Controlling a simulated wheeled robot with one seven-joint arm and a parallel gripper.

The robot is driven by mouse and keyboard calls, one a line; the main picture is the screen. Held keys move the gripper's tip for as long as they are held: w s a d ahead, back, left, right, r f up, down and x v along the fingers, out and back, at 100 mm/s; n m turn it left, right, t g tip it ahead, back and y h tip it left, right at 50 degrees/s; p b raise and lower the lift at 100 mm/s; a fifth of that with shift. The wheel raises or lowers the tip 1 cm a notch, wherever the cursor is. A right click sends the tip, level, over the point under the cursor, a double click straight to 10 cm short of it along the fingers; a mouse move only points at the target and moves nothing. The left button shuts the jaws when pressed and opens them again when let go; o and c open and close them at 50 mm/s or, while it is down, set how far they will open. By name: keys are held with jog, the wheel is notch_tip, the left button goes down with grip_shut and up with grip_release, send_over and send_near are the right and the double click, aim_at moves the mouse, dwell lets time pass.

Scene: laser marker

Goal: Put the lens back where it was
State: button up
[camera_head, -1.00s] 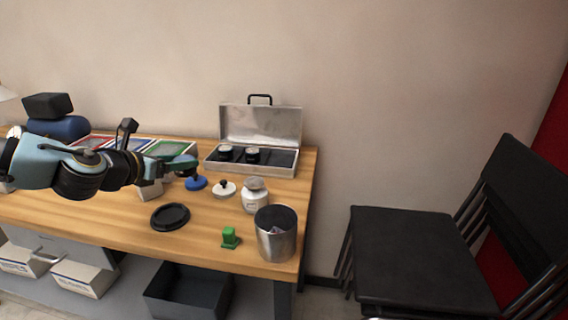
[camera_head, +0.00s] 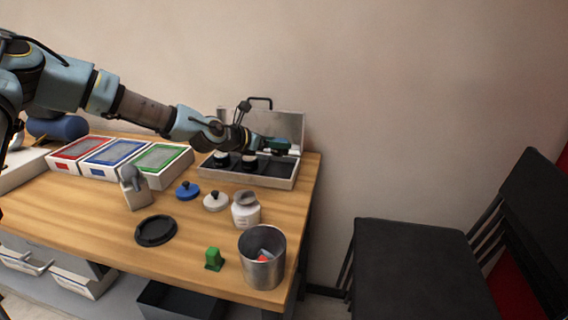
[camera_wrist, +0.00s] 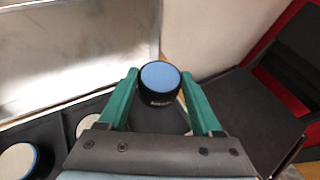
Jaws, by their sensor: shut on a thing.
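A black lens (camera_wrist: 160,84) with a blue glass face is between the green fingers of my gripper (camera_wrist: 160,80) in the wrist view. The gripper is shut on it. In the head view my gripper (camera_head: 279,145) is over the right part of the open metal case (camera_head: 246,182), its lid raised against the wall. Two other lenses sit in the case's left and middle parts, one (camera_head: 221,159) beside the other (camera_head: 249,163). In the wrist view a dark bare area of the case lies below the held lens. The gap between lens and case is hard to judge.
The raised metal lid (camera_wrist: 70,50) is close at the left in the wrist view. In front of the case are a white jar (camera_head: 246,212), a metal cup (camera_head: 262,265), a white knob (camera_head: 215,202) and a blue knob (camera_head: 187,190). A black chair (camera_head: 410,265) stands at the right.

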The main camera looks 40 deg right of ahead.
aim_at(276, 173)
notch_tip(276, 173, down, 6)
jog(key=shift+f+p, duration=0.1)
jog(key=shift+p, duration=0.75)
jog(key=shift+f, duration=0.15)
jog(key=shift+f, duration=0.2)
jog(key=o, duration=1.5)
